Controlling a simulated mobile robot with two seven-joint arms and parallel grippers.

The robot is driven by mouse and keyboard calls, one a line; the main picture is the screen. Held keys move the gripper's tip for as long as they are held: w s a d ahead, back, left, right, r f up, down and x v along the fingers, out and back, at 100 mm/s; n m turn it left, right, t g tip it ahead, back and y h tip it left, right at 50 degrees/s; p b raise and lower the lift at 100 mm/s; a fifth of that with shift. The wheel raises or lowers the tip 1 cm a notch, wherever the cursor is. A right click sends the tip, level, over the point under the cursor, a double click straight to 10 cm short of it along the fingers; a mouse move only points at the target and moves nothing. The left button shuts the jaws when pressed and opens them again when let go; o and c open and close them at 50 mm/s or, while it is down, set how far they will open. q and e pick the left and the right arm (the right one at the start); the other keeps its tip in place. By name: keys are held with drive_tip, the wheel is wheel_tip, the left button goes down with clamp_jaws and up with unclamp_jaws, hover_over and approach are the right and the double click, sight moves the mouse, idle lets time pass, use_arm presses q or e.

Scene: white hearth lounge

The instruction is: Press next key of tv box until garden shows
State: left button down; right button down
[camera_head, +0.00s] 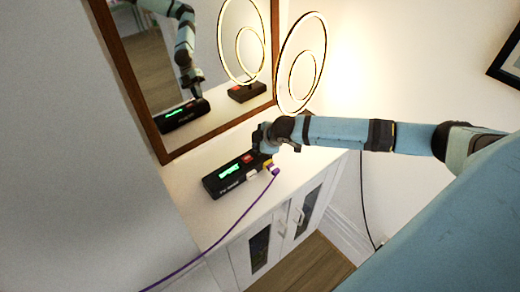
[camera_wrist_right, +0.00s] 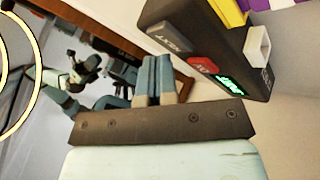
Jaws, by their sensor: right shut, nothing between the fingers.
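The TV box (camera_head: 213,187) is a black box on the white cabinet, with a lit green display (camera_head: 229,171) and a red key (camera_head: 247,158). Its display text is too small to read. My right gripper (camera_head: 268,146) is at the box's right end and hides part of it. In the right wrist view the box (camera_wrist_right: 222,50) shows the label NEXT (camera_wrist_right: 167,43), the red key (camera_wrist_right: 203,66) and the green display (camera_wrist_right: 231,86). The right fingers (camera_wrist_right: 155,62) are shut and empty, beside the NEXT end; contact cannot be told. My left gripper is out of view.
A white plug (camera_head: 252,177) and a yellow plug with a purple cable (camera_head: 225,232) are at the box's front. A ring lamp (camera_head: 323,50) stands behind my right gripper. A framed mirror (camera_head: 133,78) leans behind the box. The cabinet top (camera_head: 195,222) is clear in front.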

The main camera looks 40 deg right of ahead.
drive_tip(key=shift+f, duration=0.45)
idle(0.6)
drive_tip(key=shift+r, duration=0.1)
drive_tip(key=shift+r+p, duration=0.55)
drive_tip(key=shift+p, duration=0.2)
drive_tip(key=shift+r, duration=0.25)
drive_tip(key=shift+p, duration=0.3)
wheel_tip(320, 180, up, 5)
drive_tip(key=p, duration=0.4)
drive_tip(key=shift+f+p, duration=0.2)
drive_tip(key=shift+p, duration=0.1)
drive_tip(key=shift+r, duration=0.25)
drive_tip(key=shift+f, duration=0.1)
